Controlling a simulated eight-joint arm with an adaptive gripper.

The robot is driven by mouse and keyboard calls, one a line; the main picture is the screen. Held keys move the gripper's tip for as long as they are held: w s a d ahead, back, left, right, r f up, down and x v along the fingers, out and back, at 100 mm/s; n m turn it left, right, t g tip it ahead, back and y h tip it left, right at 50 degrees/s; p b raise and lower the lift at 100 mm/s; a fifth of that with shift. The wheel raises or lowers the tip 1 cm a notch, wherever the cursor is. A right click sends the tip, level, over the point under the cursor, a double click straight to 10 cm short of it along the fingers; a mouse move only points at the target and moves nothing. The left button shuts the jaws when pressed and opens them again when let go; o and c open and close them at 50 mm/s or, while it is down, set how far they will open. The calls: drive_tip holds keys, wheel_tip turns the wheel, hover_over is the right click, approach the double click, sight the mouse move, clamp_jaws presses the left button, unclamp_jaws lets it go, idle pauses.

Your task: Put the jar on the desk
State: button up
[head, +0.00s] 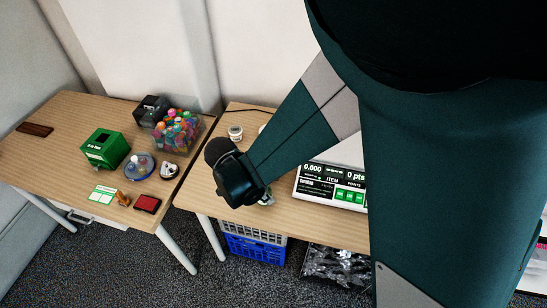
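A small pale round container with a lid, which looks like a jar (235,132), stands near the back left corner of the right-hand desk (215,205). Another pale round thing is partly hidden by my arm just right of it. The dark end of my arm, with my gripper (240,182), is over the front left part of this desk. Its fingers cannot be made out, so I cannot tell whether they are open or shut. A small clear and greenish thing (266,197) shows at its right edge; I cannot tell what it is or whether it is held.
The left desk (60,140) holds a green box (105,149), a clear bin of colourful items (178,131), a black dispenser (151,110), a blue dish (139,166) and a red pad (147,204). A scale (330,186) stands right of my gripper. Crates (255,248) are below.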

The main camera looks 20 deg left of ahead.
drive_tip(key=o, duration=0.9)
drive_tip(key=shift+f, duration=0.1)
drive_tip(key=shift+o, duration=0.2)
drive_tip(key=p+v, duration=0.3)
drive_tip(key=v, duration=0.9)
drive_tip(key=w+d+r+n+y, duration=0.1)
drive_tip(key=w+d+r+n, duration=0.1)
drive_tip(key=d+r, duration=0.65)
drive_tip(key=w+d+r+n+y, duration=0.2)
drive_tip(key=w+d+r, duration=0.15)
drive_tip(key=d, duration=0.95)
drive_tip(key=s+d+r+n+t, duration=0.1)
drive_tip(key=s+d+r, duration=0.1)
drive_tip(key=d, duration=0.5)
drive_tip(key=s+d+r+n+t, duration=0.1)
drive_tip(key=s+d+r+n, duration=0.1)
drive_tip(key=d, duration=0.5)
drive_tip(key=s+d+r+n+t, duration=0.2)
drive_tip(key=s+d, duration=0.2)
drive_tip(key=d, duration=0.3)
drive_tip(key=shift+s+r, duration=0.2)
drive_tip(key=shift+r, duration=0.05)
drive_tip(key=shift+d, duration=0.15)
